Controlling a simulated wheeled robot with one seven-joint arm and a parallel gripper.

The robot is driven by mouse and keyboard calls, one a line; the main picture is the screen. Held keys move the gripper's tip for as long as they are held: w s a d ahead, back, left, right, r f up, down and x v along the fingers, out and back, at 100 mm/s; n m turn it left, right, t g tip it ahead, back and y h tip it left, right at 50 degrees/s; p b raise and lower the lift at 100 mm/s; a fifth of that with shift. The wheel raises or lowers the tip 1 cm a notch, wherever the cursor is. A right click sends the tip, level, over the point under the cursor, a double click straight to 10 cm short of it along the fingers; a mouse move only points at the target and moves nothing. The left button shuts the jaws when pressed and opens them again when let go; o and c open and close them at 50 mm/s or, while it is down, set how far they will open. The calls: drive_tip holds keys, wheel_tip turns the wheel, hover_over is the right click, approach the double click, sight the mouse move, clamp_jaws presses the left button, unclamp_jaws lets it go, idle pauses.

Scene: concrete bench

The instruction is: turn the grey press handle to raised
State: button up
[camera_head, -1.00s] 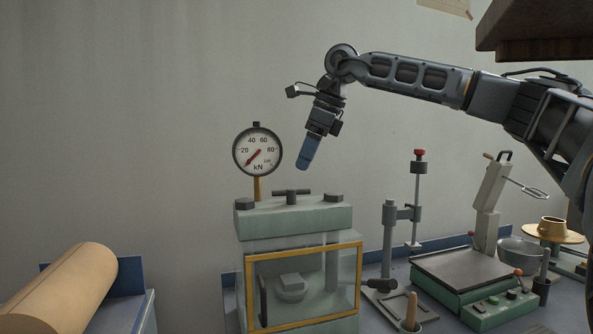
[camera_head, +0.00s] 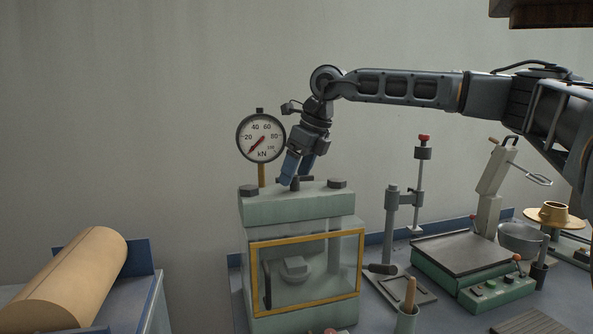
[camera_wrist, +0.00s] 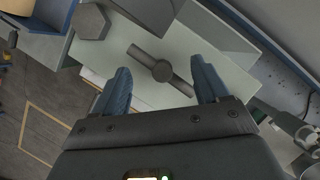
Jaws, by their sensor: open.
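The grey press handle (camera_head: 310,179) is a dark grey crossbar on a round hub, on top of the pale green press (camera_head: 298,207). In the wrist view the handle (camera_wrist: 146,59) lies slantwise across the press top, its hub near the middle. My gripper (camera_head: 296,179) points down over the handle with its blue fingers apart. In the wrist view the gripper (camera_wrist: 160,66) is open, one finger on each side of the hub, with nothing held. I cannot tell whether the fingers touch the bar. In the head view the fingers hide part of the handle.
A round kN gauge (camera_head: 261,137) stands close to the left of my gripper. A stand with a red knob (camera_head: 424,138) and a green-based device (camera_head: 470,262) are to the right. A tan roll (camera_head: 75,275) lies left.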

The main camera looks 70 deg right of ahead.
drive_tip(key=shift+f, duration=0.2)
drive_tip(key=shift+c, duration=0.2)
drive_tip(key=shift+w+a, duration=0.1)
clamp_jaws()
idle(0.3)
